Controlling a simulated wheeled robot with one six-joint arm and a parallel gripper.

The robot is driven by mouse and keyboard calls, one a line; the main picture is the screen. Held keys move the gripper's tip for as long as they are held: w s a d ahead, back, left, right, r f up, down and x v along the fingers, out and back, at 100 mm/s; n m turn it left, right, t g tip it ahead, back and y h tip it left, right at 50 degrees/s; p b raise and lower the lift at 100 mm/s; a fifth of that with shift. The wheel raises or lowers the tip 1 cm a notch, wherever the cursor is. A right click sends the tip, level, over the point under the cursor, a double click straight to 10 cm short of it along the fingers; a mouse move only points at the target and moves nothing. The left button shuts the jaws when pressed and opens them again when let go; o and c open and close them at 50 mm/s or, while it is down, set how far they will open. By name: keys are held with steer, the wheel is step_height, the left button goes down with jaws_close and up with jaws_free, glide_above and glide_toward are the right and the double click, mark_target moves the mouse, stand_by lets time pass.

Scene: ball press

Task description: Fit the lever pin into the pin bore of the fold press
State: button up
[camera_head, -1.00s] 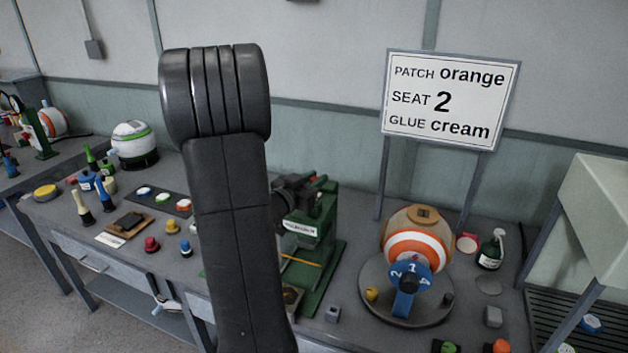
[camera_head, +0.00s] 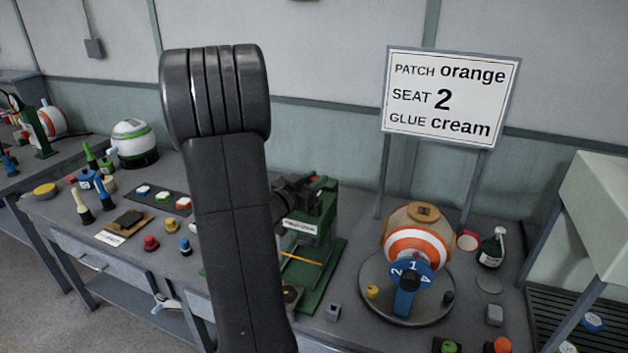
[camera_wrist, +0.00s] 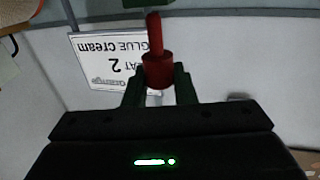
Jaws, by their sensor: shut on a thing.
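In the wrist view my gripper (camera_wrist: 158,85) is shut on a red lever pin (camera_wrist: 157,70). The pin's thick collar sits between the dark green fingers, and its thin shaft points toward the top of the picture. A green part (camera_wrist: 140,3) shows at the top edge, close to the shaft's tip; I cannot tell whether they touch. In the head view the green fold press (camera_head: 325,240) stands right of my black arm, which hides part of it. My dark wrist is in front of the press's upper part. The pin bore cannot be made out.
A striped ball (camera_head: 418,245) sits on a round turntable (camera_head: 380,308) with a blue numbered dial (camera_head: 408,285), right of the press. A sign (camera_head: 450,97) stands behind it. A bottle (camera_head: 492,248) is to its right. Coloured knobs and a dark tray (camera_head: 160,197) lie left of my arm.

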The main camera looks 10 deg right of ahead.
steer(key=shift+f+b, duration=1.55)
steer(key=shift+f, duration=0.45)
steer(key=o, duration=1.1)
steer(key=shift+a, duration=0.1)
steer(key=b+v, duration=0.2)
steer(key=v, duration=1.1)
steer(key=shift+s+a, duration=0.25)
steer(key=shift+s, duration=0.05)
steer(key=p+x, duration=0.2)
steer(key=x, duration=1.1)
steer(key=shift+r, duration=0.1)
steer(key=shift+w+d, duration=0.25)
steer(key=shift+d, duration=0.1)
steer(key=shift+r, duration=0.15)
